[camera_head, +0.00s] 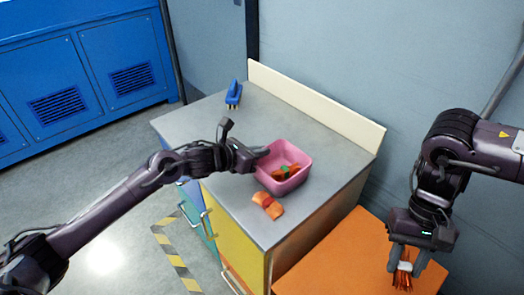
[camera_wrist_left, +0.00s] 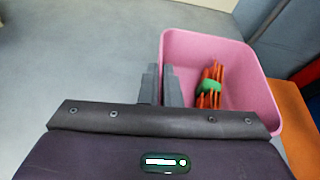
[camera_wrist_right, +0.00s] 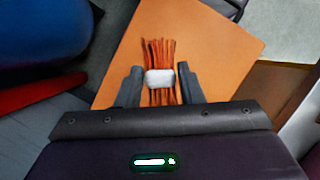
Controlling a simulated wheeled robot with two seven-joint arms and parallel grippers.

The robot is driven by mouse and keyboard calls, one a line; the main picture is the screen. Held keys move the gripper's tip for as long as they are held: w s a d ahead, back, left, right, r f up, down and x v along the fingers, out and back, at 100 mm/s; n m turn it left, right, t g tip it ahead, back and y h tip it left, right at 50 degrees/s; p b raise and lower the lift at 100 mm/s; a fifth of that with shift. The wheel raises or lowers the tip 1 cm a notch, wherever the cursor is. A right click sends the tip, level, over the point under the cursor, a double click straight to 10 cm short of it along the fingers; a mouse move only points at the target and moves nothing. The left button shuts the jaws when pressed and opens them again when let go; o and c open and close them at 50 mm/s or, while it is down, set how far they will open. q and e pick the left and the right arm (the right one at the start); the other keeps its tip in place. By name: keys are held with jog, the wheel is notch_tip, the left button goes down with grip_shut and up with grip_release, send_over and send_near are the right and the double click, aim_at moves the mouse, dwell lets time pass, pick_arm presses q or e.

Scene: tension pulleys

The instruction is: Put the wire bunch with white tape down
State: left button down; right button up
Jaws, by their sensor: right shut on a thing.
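The wire bunch with white tape (camera_head: 402,277) is a bundle of orange-brown wires. It shows clearly in the right wrist view, with its white tape (camera_wrist_right: 159,78) between my fingers. My right gripper (camera_head: 407,262) is shut on it from above, over the orange surface (camera_head: 345,249). I cannot tell whether the bunch touches that surface. My left gripper (camera_head: 262,155) is at the left wall of the pink bin (camera_head: 305,172). In the left wrist view its fingers (camera_wrist_left: 160,85) are close together, one on each side of the bin's wall; I cannot tell if they clamp it.
A wire bunch with green tape (camera_wrist_left: 209,87) lies in the pink bin on the grey counter (camera_head: 215,125). A bunch with red tape (camera_head: 268,205) lies on the counter in front of the bin. A blue object (camera_head: 233,94) stands at the back left. The orange surface around my right gripper looks clear.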

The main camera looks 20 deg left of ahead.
jog(key=shift+w, duration=0.1)
jog(key=w+a+r+m+t+y, duration=0.1)
jog(key=w+a+r+m+t, duration=0.45)
jog(key=w+a+m, duration=0.8)
jog(key=w+a+r+m+t+y, duration=0.1)
jog(key=w+a+r+m+t, duration=0.2)
jog(key=w+a+r+m, duration=0.95)
jog(key=s+f+m, duration=0.1)
jog(key=f, duration=0.3)
jog(key=a+f+m, duration=0.1)
jog(key=f, duration=0.3)
jog(key=s+f+m, duration=0.1)
jog(key=f, duration=0.4)
jog(key=shift+s+a+y, duration=0.3)
jog(key=shift+a, duration=0.05)
jog(key=shift+f, duration=0.15)
jog(key=shift+f, duration=0.5)
